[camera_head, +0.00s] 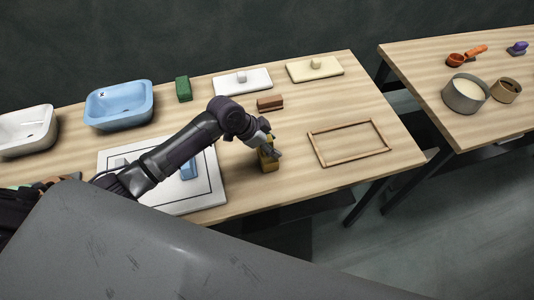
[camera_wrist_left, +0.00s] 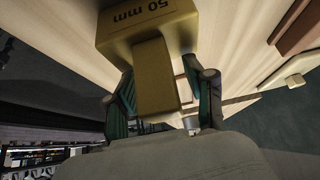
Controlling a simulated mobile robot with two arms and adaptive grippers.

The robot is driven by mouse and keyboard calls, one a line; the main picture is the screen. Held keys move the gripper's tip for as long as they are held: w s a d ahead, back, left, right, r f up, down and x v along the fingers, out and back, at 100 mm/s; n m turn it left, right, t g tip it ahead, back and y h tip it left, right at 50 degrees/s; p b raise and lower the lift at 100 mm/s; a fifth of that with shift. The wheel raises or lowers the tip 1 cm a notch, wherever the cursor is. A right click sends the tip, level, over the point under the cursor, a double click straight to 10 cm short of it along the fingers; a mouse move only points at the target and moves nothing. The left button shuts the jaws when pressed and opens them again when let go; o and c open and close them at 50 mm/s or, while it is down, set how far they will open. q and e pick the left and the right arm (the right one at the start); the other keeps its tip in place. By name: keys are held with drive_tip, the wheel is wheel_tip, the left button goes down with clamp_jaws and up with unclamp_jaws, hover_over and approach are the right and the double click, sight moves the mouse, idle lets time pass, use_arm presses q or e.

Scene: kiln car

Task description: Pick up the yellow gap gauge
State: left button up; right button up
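The yellow gap gauge (camera_head: 268,164) stands on the workbench, right of the white board, with my left gripper (camera_head: 269,146) over its upper part. In the left wrist view the gauge (camera_wrist_left: 155,65) is a yellow block marked "50 mm" with a narrower stem. The stem lies between the two fingers of my left gripper (camera_wrist_left: 163,100). The fingers are close to the stem on both sides; I cannot tell whether both press on it. My right gripper is not in view.
A brown block (camera_head: 270,103) lies just behind the gauge. A thin wooden frame (camera_head: 313,148) lies to the right. The white board (camera_head: 205,198) with a blue piece (camera_head: 189,170) is left. Basins (camera_head: 119,106) and floats (camera_head: 243,83) line the back. A second table (camera_head: 500,120) stands right.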

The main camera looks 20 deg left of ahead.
use_arm(q)
clamp_jaws()
drive_tip(key=shift+r, duration=0.2)
